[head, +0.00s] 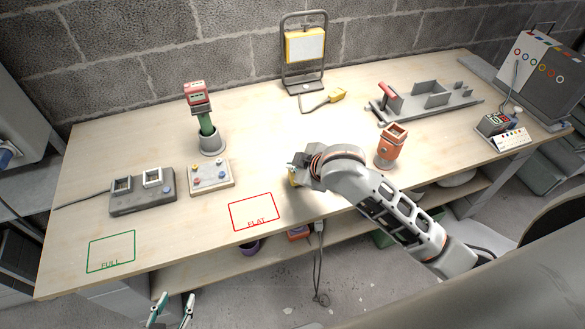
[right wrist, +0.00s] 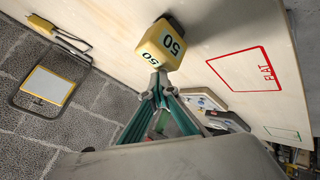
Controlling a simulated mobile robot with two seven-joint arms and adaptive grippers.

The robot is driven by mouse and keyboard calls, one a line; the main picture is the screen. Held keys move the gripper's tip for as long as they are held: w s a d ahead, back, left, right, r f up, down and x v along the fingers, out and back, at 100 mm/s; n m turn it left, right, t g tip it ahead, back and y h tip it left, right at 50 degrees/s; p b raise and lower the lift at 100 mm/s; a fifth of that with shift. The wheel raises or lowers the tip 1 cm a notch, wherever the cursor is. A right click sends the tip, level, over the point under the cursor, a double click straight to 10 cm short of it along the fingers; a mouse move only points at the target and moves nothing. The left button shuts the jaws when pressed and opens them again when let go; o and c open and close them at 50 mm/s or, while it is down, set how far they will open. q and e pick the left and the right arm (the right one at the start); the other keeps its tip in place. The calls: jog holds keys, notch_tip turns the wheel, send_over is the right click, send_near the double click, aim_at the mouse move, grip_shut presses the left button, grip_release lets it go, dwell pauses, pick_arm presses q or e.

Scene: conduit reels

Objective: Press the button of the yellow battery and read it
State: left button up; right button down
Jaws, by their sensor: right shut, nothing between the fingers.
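The yellow battery (right wrist: 158,45) stands on the bench, marked 50 on two faces. In the head view it is mostly hidden behind my right gripper (head: 298,165), with a little yellow (head: 293,180) showing. In the right wrist view my right gripper (right wrist: 155,82) is shut and empty, its fingertips at the battery's near lower edge. I cannot tell whether they touch. No button or lit reading is visible on the battery. My left gripper (head: 172,309) is open and empty at the bottom edge of the head view, in front of the bench.
The red FLAT outline (head: 254,211) and green FULL outline (head: 111,252) are bare. An orange battery-like block (head: 391,146) stands right of my right arm. A grey charger (head: 142,205), a button panel (head: 210,178), a green-handled tool (head: 206,124) and a work lamp (head: 304,46) stand around.

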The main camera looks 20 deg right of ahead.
jog(key=shift+r, duration=0.8)
jog(key=shift+r, duration=2.5)
